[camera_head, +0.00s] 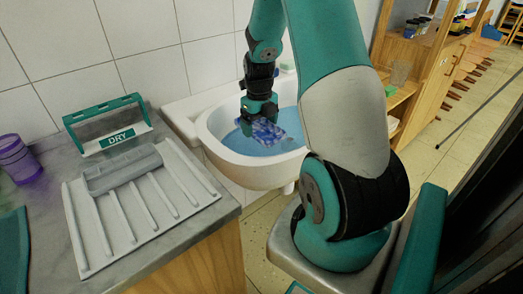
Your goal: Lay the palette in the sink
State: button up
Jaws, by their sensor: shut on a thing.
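The palette (269,134) is a flat, blue-and-purple mottled piece. My gripper (258,116) is shut on it and points down over the sink. The white sink (214,139) is mounted on the tiled wall and holds blue water (243,147). The palette is within the outline of the basin, near the water; I cannot tell whether it touches the water. The gripper's fingertips are small here and partly hidden by the palette.
A grey counter (195,225) at left carries a grooved drying board (150,215), a grey block (122,170), a teal "DRY" rack (122,138) and a purple cup (18,158). A wooden shelf unit (425,70) stands right of the sink. Open floor lies at right.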

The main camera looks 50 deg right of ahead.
aim_at(260, 150)
notch_tip(260, 150, down, 10)
jog(key=shift+r+b, duration=0.15)
jog(key=shift+b, duration=0.25)
jog(key=shift+s, duration=0.1)
jog(key=o, duration=0.7)
jog(key=shift+c, duration=0.2)
jog(key=shift+o, duration=0.2)
